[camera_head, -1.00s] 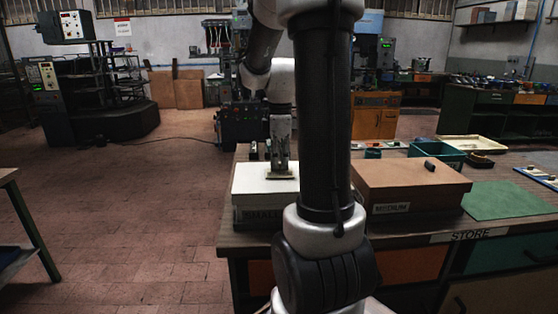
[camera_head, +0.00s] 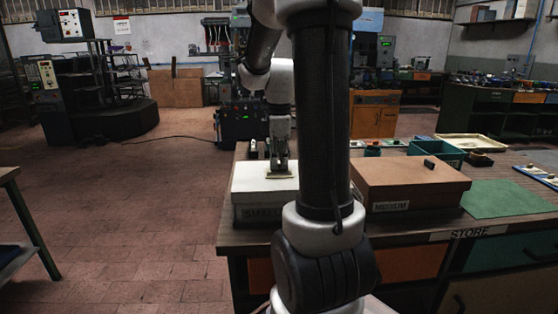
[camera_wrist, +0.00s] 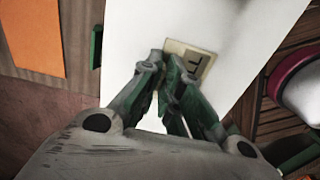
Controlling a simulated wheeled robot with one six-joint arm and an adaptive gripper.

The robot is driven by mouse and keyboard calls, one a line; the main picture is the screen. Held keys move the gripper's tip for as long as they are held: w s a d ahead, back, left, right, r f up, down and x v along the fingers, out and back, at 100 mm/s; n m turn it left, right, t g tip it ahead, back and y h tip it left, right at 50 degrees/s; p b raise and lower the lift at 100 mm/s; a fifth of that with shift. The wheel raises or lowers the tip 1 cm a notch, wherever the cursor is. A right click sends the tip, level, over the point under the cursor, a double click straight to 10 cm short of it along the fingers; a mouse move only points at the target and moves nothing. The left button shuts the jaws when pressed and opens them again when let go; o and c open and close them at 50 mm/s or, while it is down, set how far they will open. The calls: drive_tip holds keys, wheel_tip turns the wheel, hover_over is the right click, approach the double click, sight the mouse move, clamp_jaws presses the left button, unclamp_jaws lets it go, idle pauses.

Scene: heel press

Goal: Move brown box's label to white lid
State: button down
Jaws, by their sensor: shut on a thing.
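The white lid (camera_head: 250,184) tops the left box on the bench, which has a SMALL label (camera_head: 263,212) on its front. My gripper (camera_head: 279,167) points down over this lid. It is shut on a flat tan label (camera_head: 279,175), which also shows at the fingertips in the wrist view (camera_wrist: 203,60), partly hidden by the fingers; dark letters are only partly readable. The label lies flat at or just above the lid; I cannot tell whether it touches. The brown box (camera_head: 412,178) stands to the right, with a MEDIUM label (camera_head: 390,206) on its front.
A small dark cylinder (camera_head: 429,162) lies on the brown box's lid. A green mat (camera_head: 503,199) lies to its right, and a teal bin (camera_head: 436,150) stands behind. Small dark items (camera_head: 253,149) stand behind the white lid. The bench (camera_head: 235,238) has a STORE sign on its front edge.

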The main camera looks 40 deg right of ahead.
drive_tip(key=c, duration=1.1)
unclamp_jaws()
drive_tip(key=shift+o, duration=0.2)
drive_tip(key=shift+r, duration=0.1)
drive_tip(key=shift+r, duration=3.4)
